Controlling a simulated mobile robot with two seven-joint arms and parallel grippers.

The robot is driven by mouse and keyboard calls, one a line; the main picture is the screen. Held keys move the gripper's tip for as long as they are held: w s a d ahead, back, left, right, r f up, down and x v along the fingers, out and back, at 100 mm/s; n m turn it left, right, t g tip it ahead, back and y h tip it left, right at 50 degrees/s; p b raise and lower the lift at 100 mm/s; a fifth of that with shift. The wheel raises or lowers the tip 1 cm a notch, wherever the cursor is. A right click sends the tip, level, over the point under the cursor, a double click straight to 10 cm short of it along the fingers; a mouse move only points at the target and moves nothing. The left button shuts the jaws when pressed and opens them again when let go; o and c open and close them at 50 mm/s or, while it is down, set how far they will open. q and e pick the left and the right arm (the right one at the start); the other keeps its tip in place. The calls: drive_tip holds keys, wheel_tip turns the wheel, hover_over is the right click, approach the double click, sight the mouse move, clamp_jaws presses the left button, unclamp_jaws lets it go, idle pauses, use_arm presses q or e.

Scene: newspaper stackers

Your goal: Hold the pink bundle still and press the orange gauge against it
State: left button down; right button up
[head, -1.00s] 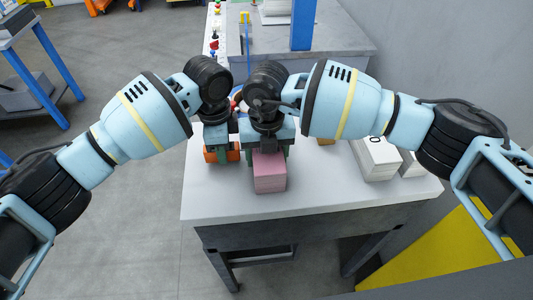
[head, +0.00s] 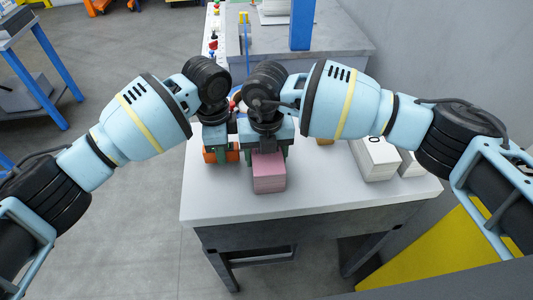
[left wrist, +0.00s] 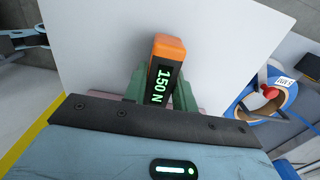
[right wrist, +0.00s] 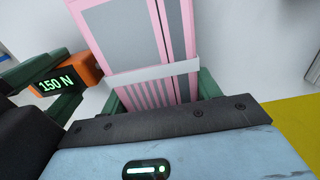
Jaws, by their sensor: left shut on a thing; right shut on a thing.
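The pink bundle (head: 269,179) stands on the grey table with a pale band around it, seen closely in the right wrist view (right wrist: 125,45). My right gripper (head: 268,148) is shut on it, with one green finger on each side. The orange gauge (head: 221,156) is left of the bundle, and my left gripper (head: 219,148) is shut on it. The gauge's display reads 150 N in the left wrist view (left wrist: 164,75) and the right wrist view (right wrist: 75,78). Its end is at the bundle's left side; the exact contact is partly hidden.
White bundles (head: 375,160) stand at the table's right, near the grey wall. A blue-rimmed roll (left wrist: 268,95) lies behind the grippers. The table top (head: 320,195) is clear in front. A blue post (head: 302,25) rises behind.

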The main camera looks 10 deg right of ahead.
use_arm(q)
drive_tip(key=shift+a, duration=1.6)
use_arm(e)
drive_tip(key=shift+a, duration=0.1)
use_arm(q)
drive_tip(key=shift+r, duration=0.1)
drive_tip(key=shift+r, duration=3.45)
use_arm(e)
drive_tip(key=o, duration=1.8)
drive_tip(key=shift+o, duration=0.2)
wheel_tip(320, 180, up, 12)
drive_tip(key=shift+r, duration=0.1)
